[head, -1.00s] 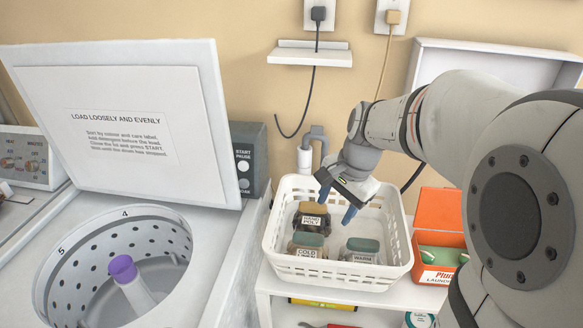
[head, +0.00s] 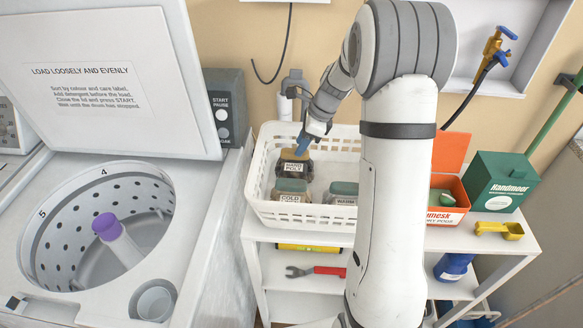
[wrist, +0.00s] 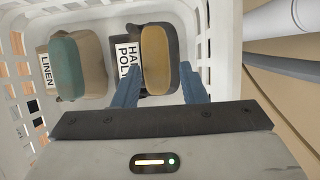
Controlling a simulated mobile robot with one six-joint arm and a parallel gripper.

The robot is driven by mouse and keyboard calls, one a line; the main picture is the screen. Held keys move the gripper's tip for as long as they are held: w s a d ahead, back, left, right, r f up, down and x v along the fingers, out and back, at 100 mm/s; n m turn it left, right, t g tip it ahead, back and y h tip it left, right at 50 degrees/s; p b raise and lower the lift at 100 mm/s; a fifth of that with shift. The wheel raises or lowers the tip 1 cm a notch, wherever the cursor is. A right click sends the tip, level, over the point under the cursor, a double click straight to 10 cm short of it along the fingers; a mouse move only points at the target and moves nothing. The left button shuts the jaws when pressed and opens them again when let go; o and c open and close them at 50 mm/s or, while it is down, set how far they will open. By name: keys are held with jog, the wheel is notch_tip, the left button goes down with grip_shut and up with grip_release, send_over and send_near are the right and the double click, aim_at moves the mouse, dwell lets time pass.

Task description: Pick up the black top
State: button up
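The black top is probably the dark folded bundle labelled HAND POLY (head: 291,170), with a mustard face on top. It sits in the white basket (head: 262,207), at the back left. In the wrist view the same bundle (wrist: 157,60) lies between my two blue fingers. My gripper (wrist: 159,72) is open, with one fingertip close to each side of the bundle. I cannot tell whether they touch it. In the head view my gripper (head: 303,143) is just above the bundle, and part of it is hidden behind my wrist.
A WARM bundle (head: 342,190) is to the right. The open washer (head: 60,205) stands left; an orange box (head: 449,187) is right of the basket.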

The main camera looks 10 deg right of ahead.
aim_at(295, 165)
jog(key=shift+x, duration=1.45)
jog(key=shift+c, duration=0.2)
grip_shut()
